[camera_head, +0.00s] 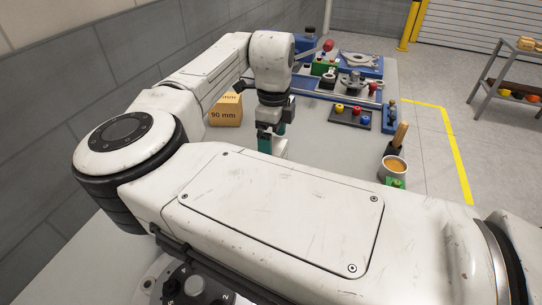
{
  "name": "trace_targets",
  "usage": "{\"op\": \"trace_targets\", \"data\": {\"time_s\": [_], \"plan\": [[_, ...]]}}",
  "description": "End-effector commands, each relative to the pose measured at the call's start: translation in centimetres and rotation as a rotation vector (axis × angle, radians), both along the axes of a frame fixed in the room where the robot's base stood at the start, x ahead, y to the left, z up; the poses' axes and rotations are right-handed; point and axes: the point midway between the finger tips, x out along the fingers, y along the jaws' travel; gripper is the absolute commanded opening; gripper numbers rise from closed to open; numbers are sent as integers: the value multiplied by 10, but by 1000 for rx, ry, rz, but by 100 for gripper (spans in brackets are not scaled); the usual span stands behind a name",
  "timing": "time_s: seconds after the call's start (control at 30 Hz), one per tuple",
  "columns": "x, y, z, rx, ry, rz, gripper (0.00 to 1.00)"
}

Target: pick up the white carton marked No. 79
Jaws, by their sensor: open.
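My gripper (272,139) points down over the light table, just left of the picture's middle, with teal fingers. It is open. A small white piece (282,149) shows right beside and behind the near finger; it may be the white carton. Most of it is hidden by my gripper and my arm, and I can read no No. 79 on it. I cannot tell whether the fingers are around it or only above it.
A tan box marked 90 mm (226,115) stands left of my gripper, partly behind my arm. A dark board with coloured knobs (350,117) and blue fixtures (359,65) lie behind. A cup of orange contents (392,168) stands at right. Bare table (330,145) lies between.

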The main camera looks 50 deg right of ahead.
Motion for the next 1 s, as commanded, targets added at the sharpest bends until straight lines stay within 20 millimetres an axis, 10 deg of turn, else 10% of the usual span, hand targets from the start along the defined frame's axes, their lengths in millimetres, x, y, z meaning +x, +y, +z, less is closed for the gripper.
{"op": "trace_targets", "data": {"time_s": [0.7, 1.0], "plan": [[3, 0, -53, 0, 0, 2, 100], [3, 0, -53, 0, 0, 1, 72]]}}
